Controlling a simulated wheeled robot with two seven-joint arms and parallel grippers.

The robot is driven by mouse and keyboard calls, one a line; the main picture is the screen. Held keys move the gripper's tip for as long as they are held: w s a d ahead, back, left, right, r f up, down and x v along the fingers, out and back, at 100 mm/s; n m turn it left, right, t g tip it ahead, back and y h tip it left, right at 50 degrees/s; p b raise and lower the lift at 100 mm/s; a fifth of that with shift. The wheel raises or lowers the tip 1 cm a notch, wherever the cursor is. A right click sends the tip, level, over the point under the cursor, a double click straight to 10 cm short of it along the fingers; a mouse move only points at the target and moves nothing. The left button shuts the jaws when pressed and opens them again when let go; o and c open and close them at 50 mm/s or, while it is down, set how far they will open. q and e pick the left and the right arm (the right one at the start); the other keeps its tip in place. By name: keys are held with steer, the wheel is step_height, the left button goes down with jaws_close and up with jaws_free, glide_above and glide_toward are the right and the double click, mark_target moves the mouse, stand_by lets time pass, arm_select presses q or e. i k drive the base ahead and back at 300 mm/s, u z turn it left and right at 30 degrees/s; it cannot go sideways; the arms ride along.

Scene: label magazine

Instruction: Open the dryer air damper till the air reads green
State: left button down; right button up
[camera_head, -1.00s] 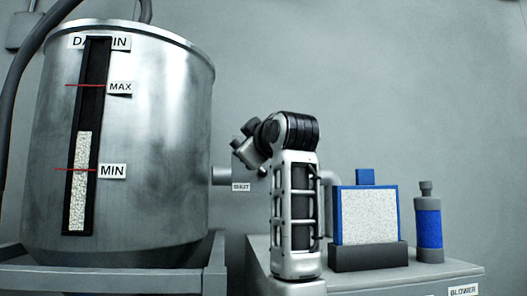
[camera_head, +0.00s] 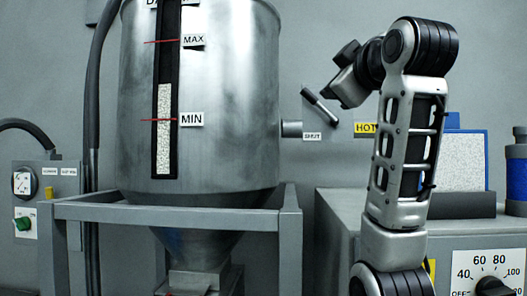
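A short dark lever (camera_head: 320,106) on the pipe at the hopper's right side tilts up and left, above a "SHUT" label (camera_head: 312,136). I take it to be the damper handle. The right arm stands in front of the blower, and its dark gripper (camera_head: 345,72) points left, just above and right of the lever. I see no clear contact between them. The fingertips are too small and dark to tell open from shut. My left gripper is out of view. A small round dial (camera_head: 22,184) is on the left control box; its reading is not legible.
A steel hopper (camera_head: 230,100) with MAX and MIN marks stands on a grey frame (camera_head: 290,225). A yellow "HOT" label (camera_head: 366,128) is right of the lever. A temperature knob (camera_head: 490,287) is at bottom right. A green button (camera_head: 24,224) is below the dial.

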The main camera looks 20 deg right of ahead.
mark_target(308, 94)
steer(key=k, duration=1)
